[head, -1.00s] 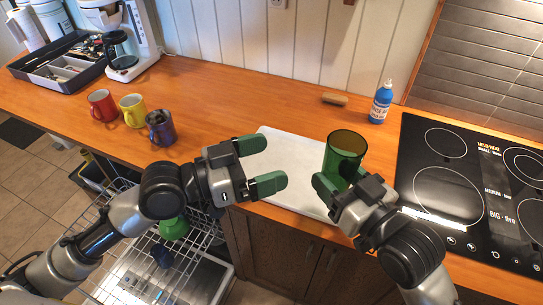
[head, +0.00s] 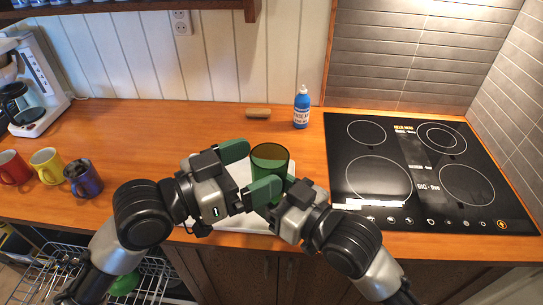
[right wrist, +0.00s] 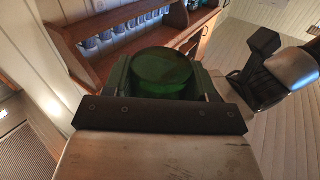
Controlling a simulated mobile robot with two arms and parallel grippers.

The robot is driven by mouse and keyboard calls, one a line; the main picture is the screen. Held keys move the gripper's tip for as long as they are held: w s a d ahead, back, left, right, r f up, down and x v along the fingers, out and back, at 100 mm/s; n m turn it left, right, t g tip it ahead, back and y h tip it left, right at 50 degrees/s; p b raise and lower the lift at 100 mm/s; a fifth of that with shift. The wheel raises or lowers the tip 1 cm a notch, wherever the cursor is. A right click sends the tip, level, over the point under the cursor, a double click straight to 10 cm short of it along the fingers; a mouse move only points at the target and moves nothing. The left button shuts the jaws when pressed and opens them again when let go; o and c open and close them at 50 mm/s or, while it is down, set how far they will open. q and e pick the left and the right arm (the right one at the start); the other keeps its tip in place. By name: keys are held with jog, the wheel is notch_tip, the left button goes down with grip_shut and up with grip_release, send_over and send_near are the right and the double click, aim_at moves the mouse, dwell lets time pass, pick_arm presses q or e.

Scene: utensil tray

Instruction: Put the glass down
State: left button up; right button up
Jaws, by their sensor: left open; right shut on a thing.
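The green see-through glass (head: 270,160) stands upright over the pale board (head: 240,174) on the counter. I cannot tell whether its base touches the board. My right gripper (right wrist: 163,78) is shut on the glass, with a finger on either side of it in the right wrist view, where the glass (right wrist: 163,68) shows its round end. My left gripper (head: 250,170) is open just left of the glass. One of its green fingers lies behind and left of the glass. The other overlaps the glass's lower part in the head view and hides it.
A black cooktop (head: 420,175) is on the right. A blue bottle (head: 301,108) and a brown block (head: 258,113) stand behind the board. The counter between mugs and board is clear.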

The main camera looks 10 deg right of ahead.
aim_at(285, 154)
pick_arm(q)
jog(key=shift+x, duration=1.9)
jog(key=shift+c, duration=0.2)
jog(key=c, duration=1)
jog(key=shift+c, duration=0.3)
pick_arm(e)
jog(key=o, duration=1.2)
